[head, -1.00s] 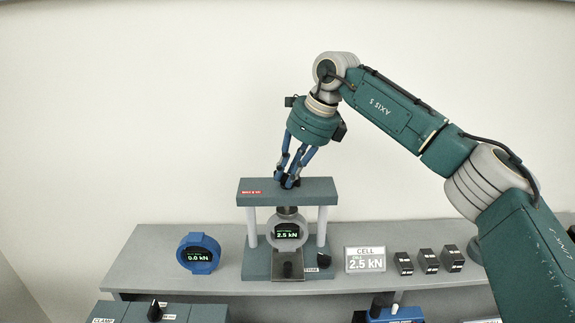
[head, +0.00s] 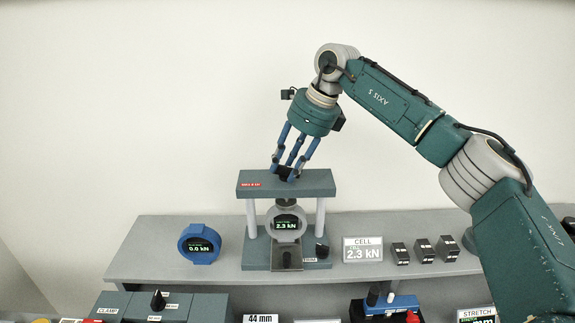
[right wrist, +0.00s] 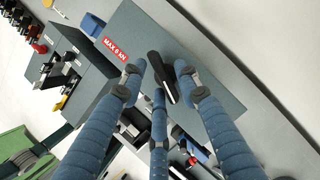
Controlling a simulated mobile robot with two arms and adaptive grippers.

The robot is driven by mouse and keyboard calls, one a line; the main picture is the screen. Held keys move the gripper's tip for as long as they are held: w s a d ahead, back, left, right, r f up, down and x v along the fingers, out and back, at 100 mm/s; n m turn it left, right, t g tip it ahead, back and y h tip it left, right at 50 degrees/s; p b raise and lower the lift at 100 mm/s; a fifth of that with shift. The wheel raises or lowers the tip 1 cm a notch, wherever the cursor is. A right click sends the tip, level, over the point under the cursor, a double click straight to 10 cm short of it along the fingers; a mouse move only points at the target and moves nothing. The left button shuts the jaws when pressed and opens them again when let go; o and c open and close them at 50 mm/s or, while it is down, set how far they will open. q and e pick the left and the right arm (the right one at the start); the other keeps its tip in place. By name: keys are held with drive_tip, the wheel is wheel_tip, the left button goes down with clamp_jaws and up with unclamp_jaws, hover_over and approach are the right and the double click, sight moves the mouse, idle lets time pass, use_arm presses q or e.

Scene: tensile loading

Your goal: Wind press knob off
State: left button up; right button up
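The press (head: 316,184) stands on the shelf, with a thick top plate on two pale columns. Its black knob (right wrist: 163,78) is a bar on top of the plate, beside a red "MAX 6 kN" label (right wrist: 115,48). My right gripper (head: 285,174) points down over the knob with its three blue fingers spread. In the right wrist view the fingertips stand around the knob, with gaps visible. The round cell (head: 286,222) inside the press reads 2.3 kN, and the CELL display (head: 363,250) also reads 2.3 kN. My left gripper is out of view.
A blue round gauge (head: 199,244) reading 0.0 kN stands left of the press. Several black blocks (head: 424,250) stand right of the display. A clamp unit (head: 185,304) and a blue device (head: 387,304) are in front, lower down. The wall behind is bare.

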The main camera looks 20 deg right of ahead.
drive_tip(key=v, duration=1.2)
drive_tip(key=shift+f, duration=0.1)
idle(0.4)
